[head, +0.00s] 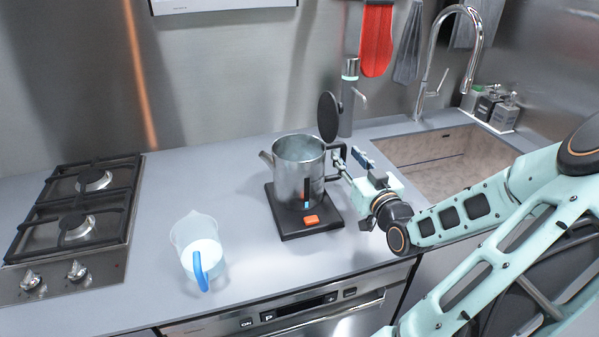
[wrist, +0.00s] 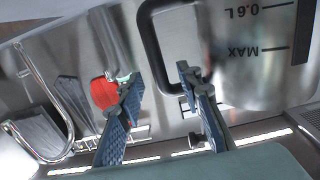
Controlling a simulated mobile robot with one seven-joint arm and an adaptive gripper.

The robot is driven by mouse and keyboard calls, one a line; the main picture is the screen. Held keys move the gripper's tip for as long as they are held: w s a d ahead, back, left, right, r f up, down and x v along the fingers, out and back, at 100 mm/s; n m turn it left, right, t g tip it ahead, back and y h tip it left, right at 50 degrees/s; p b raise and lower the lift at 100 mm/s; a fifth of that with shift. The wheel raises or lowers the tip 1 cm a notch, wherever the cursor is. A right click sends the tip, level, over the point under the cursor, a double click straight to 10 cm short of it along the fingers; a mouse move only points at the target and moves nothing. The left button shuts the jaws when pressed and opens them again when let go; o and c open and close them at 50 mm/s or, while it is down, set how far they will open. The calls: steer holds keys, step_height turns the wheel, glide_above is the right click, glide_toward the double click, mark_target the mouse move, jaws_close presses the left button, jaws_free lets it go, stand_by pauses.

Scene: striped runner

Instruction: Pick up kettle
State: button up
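The kettle (head: 290,180) is a shiny metal pot with a spout at left and a black handle at right. It stands upright on a dark square base (head: 284,226) with an orange switch. My gripper (head: 350,158) is at the kettle's right side, by the handle. In the wrist view my gripper (wrist: 160,88) is open, its two blue textured fingers apart. The black handle (wrist: 150,45) reaches into the space between the fingertips, and the right finger is close to the kettle wall (wrist: 240,85). I cannot tell whether either finger touches the handle.
A clear jug (head: 198,235) with a blue handle stands left of the kettle. A gas hob (head: 75,228) is at far left. A dark disc (head: 328,116) and grey dispenser (head: 348,105) stand behind the kettle. The sink (head: 425,160) and tap (head: 430,90) are at right.

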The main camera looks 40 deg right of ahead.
steer(key=shift+x, duration=1.45)
jaws_close()
